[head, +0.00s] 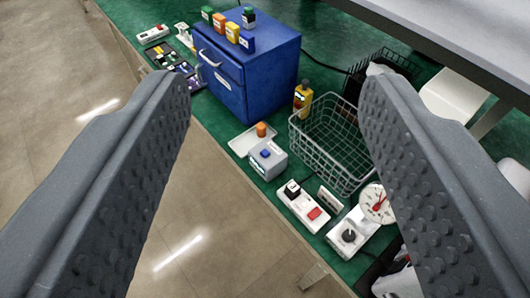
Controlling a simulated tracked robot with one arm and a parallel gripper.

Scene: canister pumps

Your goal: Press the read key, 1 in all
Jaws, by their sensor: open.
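My gripper (279,82) is open and empty, with its two grey studded fingers wide apart at the left and right. A grey box with a blue key (266,153) on its top stands on the green bench, between and beyond the fingers. It has a small display-like patch on its front. A white block (304,206) nearer the front carries a black part and a red key (314,213). No label is readable, so I cannot tell which key is the read key. Nothing touches either key.
A blue cabinet (245,75) with small coloured canisters on top stands behind. A wire basket (330,145), yellow bottle (302,98) and white tray with an orange piece (250,138) are near the grey box. A dial gauge (377,204) and black knob (348,236) stand at the right.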

